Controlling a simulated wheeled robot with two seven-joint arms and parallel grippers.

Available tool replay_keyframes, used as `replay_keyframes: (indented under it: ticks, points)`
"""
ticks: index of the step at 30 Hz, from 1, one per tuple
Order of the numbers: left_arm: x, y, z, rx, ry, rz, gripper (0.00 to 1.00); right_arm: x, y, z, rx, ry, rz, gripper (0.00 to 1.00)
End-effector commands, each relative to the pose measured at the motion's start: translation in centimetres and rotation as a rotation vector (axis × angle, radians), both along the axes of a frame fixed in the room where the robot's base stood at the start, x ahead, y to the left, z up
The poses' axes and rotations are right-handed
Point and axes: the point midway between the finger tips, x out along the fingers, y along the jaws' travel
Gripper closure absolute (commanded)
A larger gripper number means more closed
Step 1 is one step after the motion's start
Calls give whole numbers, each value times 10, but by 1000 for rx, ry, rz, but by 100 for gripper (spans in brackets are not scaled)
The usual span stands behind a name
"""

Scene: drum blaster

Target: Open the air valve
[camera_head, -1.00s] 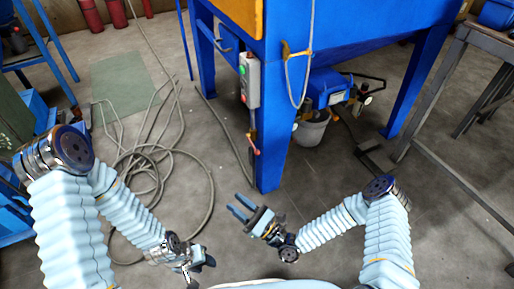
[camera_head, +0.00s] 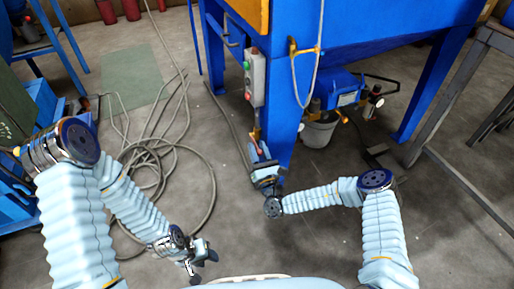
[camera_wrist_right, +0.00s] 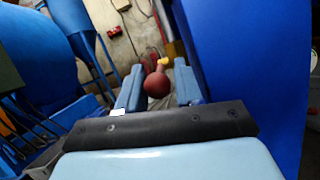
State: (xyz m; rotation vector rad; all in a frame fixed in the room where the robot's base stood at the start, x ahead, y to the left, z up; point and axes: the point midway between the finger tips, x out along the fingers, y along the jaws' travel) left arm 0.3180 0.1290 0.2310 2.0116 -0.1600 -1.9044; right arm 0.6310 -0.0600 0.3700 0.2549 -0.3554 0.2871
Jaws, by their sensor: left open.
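The air valve (camera_head: 256,133) is on the front of the blue cabinet, below the grey switch box, beside a blue leg. Its red ball knob (camera_wrist_right: 157,84) shows in the right wrist view, with a yellow part (camera_wrist_right: 163,61) behind it. My right gripper (camera_head: 258,152) is at the valve, and its two blue fingers, also in the wrist view (camera_wrist_right: 158,88), are open. The knob appears between the fingers, with gaps on both sides; how deep it sits is unclear. My left gripper (camera_head: 205,262) is open and empty, low over the floor, away from the valve.
The blue leg (camera_head: 281,135) stands close to the right of my right gripper. The switch box (camera_head: 254,78) is above it. A coiled hose (camera_head: 190,165) lies on the floor to the left. A grey bucket (camera_head: 319,132) stands under the cabinet.

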Motion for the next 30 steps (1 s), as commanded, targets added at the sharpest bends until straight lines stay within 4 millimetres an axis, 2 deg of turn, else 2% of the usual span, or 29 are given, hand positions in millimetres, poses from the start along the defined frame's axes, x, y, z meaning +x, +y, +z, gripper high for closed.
replay_keyframes:
  ticks: [4,12,19,30]
  points:
    - [0,0,-1,0,0,0,57,8,3,4,1,-1,1,65]
    - [0,0,-1,0,0,0,57,9,3,5,1,0,1,65]
    - [0,0,-1,0,0,0,57,9,3,4,1,0,1,100]
    - [0,0,-5,-1,1,0,57,9,3,1,5,-13,1,100]
